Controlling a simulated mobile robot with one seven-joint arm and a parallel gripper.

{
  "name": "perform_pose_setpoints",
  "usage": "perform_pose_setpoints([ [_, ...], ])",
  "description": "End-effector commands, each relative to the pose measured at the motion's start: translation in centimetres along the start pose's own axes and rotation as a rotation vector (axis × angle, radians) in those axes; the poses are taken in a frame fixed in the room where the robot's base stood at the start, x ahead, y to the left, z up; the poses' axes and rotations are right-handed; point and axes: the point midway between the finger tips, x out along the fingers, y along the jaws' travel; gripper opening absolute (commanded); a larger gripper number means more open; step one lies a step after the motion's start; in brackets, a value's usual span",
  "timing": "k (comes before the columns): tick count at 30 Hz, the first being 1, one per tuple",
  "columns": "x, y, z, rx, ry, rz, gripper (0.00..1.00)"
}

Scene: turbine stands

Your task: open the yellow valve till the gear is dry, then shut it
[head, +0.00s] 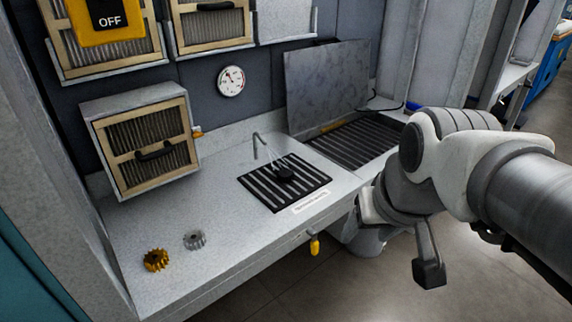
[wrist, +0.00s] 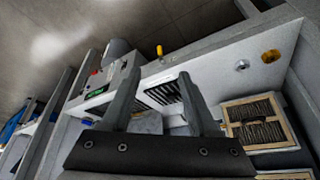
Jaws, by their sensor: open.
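The yellow valve (head: 314,245) is on the front edge of the bench, its handle hanging down; it also shows in the wrist view (wrist: 159,50). A bent nozzle (head: 257,146) stands behind a slotted black grate (head: 258,191). A small dark round thing (head: 284,174) sits on the grate, with thin pale lines running to it from the nozzle; I cannot tell if it is a gear. A brass gear (head: 156,260) and a grey gear (head: 194,239) lie on the bench at left. My gripper (wrist: 160,68) is open and empty, apart from the valve.
A framed filter box (head: 147,145) stands at the back left of the bench. A dial gauge (head: 231,81) and a yellow OFF sign (head: 108,19) are on the wall. A second grate lies beneath a raised grey panel (head: 327,88). Floor before the bench is clear.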

Motion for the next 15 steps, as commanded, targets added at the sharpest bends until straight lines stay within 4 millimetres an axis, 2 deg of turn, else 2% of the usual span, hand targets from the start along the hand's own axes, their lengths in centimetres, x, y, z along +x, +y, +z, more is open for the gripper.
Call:
perform_pose_setpoints([
  [1, 1.5, 0.3, -0.6, 0.013, -0.021, -0.002, 0.6],
  [5, 4.4, 1.0, -2.5, 0.044, -0.063, -0.014, 0.6],
  [8, 7.5, 1.5, -3.4, 0.089, -0.113, -0.036, 0.6],
  [15, 16.8, 0.3, -0.3, 0.393, -0.351, -0.22, 0.6],
])
